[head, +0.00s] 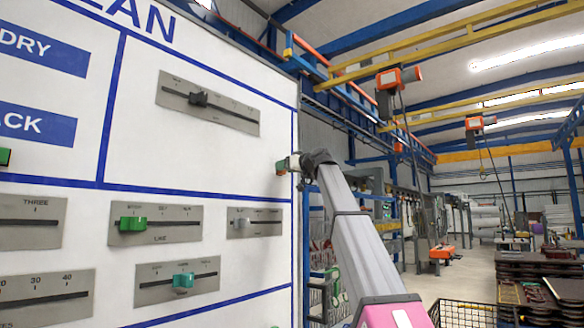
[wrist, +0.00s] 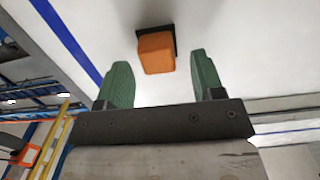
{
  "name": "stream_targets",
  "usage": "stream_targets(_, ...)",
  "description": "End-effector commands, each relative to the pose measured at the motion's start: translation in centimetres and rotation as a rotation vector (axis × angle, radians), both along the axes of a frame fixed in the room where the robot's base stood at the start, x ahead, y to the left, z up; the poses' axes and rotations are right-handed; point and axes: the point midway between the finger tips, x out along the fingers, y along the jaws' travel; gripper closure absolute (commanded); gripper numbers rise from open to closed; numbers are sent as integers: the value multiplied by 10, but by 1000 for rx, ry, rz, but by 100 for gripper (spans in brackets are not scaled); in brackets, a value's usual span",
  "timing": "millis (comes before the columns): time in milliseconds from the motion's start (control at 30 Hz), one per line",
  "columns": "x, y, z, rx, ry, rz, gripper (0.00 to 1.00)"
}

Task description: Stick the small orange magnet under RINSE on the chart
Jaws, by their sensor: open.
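The small orange magnet (wrist: 156,52) is a block on a dark square backing against the white chart in the wrist view. My gripper (wrist: 160,82) is open, with its two green fingers apart. In the head view my gripper (head: 288,165) is at the right edge of the white chart (head: 240,166). The chart shows DRY and a partly cut-off label ending in ACK. No RINSE label is in view.
The chart carries several grey slider plates, one with a black knob (head: 198,99), others with a green knob (head: 133,224) and a teal knob (head: 183,280). Blue lines divide it. Right of the chart is an open hall with a black wire basket (head: 470,314) and brown stacks (head: 540,278).

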Motion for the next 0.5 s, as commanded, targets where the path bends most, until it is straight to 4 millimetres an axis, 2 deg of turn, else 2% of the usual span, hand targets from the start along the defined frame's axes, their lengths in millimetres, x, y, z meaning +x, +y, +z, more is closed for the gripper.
stream_targets(367,3,4,0,0,0,0,38)
stream_targets(467,3,4,0,0,0,0,68)
stream_targets(500,3,4,0,0,0,0,81)
